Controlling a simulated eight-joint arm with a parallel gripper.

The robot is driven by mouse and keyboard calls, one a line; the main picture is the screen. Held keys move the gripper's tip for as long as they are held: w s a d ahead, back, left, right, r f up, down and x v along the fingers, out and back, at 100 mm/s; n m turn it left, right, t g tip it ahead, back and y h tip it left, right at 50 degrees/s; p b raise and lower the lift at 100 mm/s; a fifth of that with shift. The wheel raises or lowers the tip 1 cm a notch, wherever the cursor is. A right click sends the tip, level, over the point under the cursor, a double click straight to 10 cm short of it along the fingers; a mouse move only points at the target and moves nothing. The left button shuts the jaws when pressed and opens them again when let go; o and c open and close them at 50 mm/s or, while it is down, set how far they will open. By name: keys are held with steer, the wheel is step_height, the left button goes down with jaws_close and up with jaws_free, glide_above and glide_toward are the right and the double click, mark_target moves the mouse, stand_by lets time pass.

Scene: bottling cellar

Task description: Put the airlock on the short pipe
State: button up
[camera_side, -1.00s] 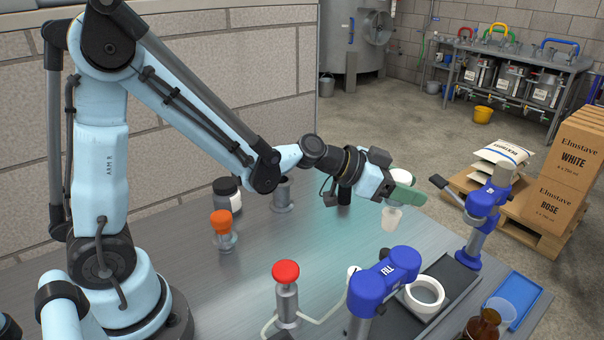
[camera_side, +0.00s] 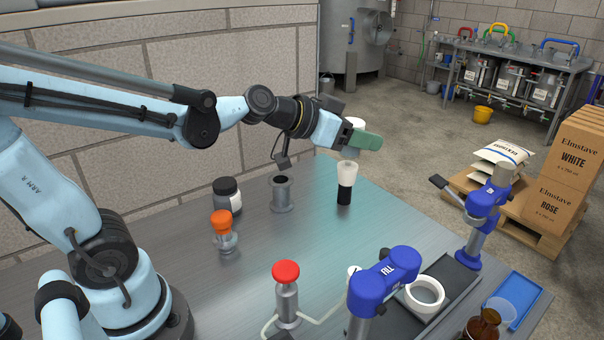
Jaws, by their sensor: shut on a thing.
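My gripper (camera_side: 364,141), with green finger pads, is shut on the airlock and holds it above the far part of the bench. The white top of the airlock (camera_side: 355,122) shows behind the fingers, with a pale lower part just below them. Below the gripper is a whitish translucent cup shape (camera_side: 347,173) over a black upright base (camera_side: 344,195). I cannot tell whether this cup shape belongs to the airlock or touches it. A short grey open-topped pipe (camera_side: 282,195) stands on a flange to the left, apart from the gripper.
A dark jar (camera_side: 228,194) and an orange-capped piece (camera_side: 223,232) stand left of the grey pipe. A red-topped fitting (camera_side: 286,290) with a hose, and a blue clamp stand (camera_side: 384,280) are in front. The bench middle is clear.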

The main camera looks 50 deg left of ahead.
steer(key=s+a+r+n+y, duration=0.3)
steer(key=s+a, duration=0.1)
steer(key=a, duration=0.4)
steer(key=shift+t, duration=0.3)
steer(key=shift+w+a+f, duration=0.2)
steer(key=shift+a+f, duration=1.65)
steer(key=shift+a, duration=0.1)
steer(key=shift+w+a+f, duration=0.2)
steer(key=shift+a+f, duration=1.7)
steer(key=shift+w+a+f, duration=0.2)
steer(key=shift+a+f, duration=1.65)
steer(key=shift+a, duration=0.1)
steer(key=o, duration=1.3)
steer(key=shift+f, duration=0.1)
steer(key=shift+o, duration=0.2)
